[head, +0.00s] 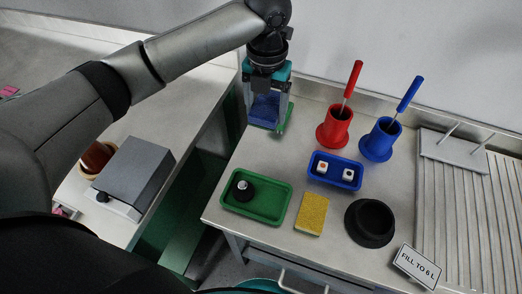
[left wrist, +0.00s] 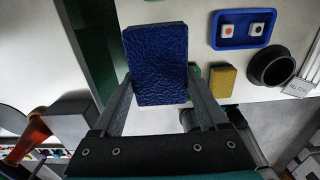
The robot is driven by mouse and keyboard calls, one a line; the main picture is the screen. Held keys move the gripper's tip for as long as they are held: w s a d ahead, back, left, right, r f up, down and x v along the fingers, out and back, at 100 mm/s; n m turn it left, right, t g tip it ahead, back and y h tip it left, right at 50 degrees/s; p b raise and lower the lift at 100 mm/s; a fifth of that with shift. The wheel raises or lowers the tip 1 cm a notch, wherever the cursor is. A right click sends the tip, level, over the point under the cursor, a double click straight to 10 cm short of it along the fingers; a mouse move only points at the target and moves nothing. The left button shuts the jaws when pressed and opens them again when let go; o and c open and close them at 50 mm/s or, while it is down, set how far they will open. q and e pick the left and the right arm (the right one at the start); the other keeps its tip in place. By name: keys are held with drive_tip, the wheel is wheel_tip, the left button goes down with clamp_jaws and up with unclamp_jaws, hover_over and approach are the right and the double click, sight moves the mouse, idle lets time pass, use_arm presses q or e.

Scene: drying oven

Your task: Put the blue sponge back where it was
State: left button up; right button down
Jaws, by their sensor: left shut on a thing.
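My left gripper (head: 267,92) is shut on the blue sponge (head: 264,110) at the back left of the counter. The sponge also shows in the left wrist view (left wrist: 157,63), flat face to the camera, between the two fingers of the left gripper (left wrist: 160,85). In the head view a green edge (head: 286,118) shows beside and below the sponge; I cannot tell what it belongs to or whether the sponge touches it. My right gripper is not in view.
A green tray (head: 240,209) holds a dark knob-like thing (head: 243,190). A yellow sponge (head: 312,214), black bowl (head: 369,222), blue tray (head: 335,181) with two small cubes, and red (head: 334,127) and blue (head: 379,141) holders with brushes stand rightward. A gap lies left of the counter.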

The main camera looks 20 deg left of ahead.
use_arm(q)
drive_tip(key=b, duration=0.2)
hover_over(265, 159)
wheel_tip(265, 159, down, 12)
drive_tip(key=shift+r, duration=0.1)
wheel_tip(265, 159, down, 4)
drive_tip(key=shift+f+b, duration=0.25)
drive_tip(key=shift+b, duration=0.35)
drive_tip(key=shift+f, duration=0.1)
drive_tip(key=o, duration=1.2)
wheel_tip(265, 159, up, 12)
drive_tip(key=p, duration=0.2)
drive_tip(key=shift+p, duration=0.4)
